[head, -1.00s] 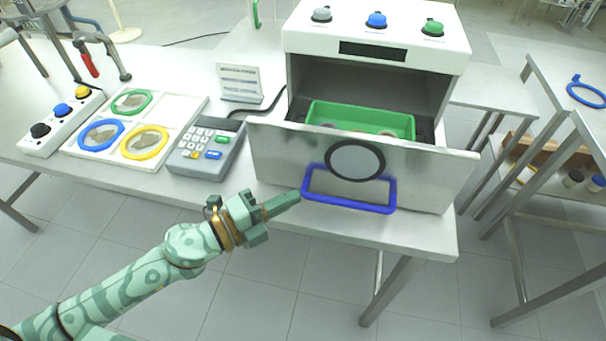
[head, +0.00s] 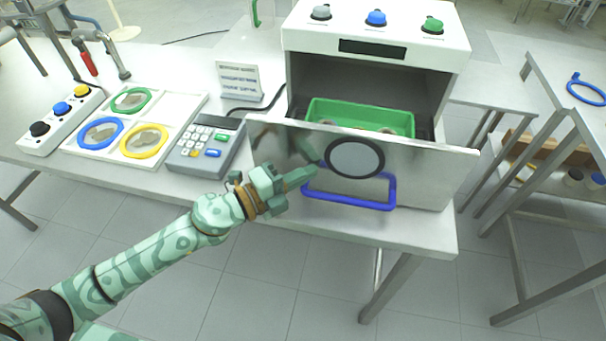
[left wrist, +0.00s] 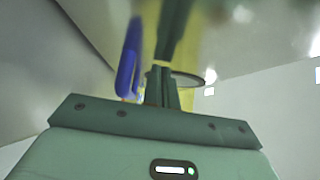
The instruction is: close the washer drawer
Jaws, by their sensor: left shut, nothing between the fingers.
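The washer (head: 375,28) is a white box with a display and several knobs on top. Its drawer (head: 435,175) is pulled out toward me, with a grey metal front, a dark-ringed round window (head: 354,157) and a blue handle (head: 350,201). A green tray (head: 360,115) sits inside the drawer. My left gripper (head: 308,174) is shut and empty, its fingertips at the drawer front just left of the window and above the handle's left end; I cannot tell if they touch. In the left wrist view the fingers (left wrist: 162,88) point at the reflective front, beside the blue handle (left wrist: 128,60). My right gripper is not visible.
A keypad device (head: 206,147) stands left of the drawer. Further left are a white tray with coloured rings (head: 78,146) and a button box (head: 60,120). A sign (head: 238,80) stands behind. Another table (head: 560,65) is at the right.

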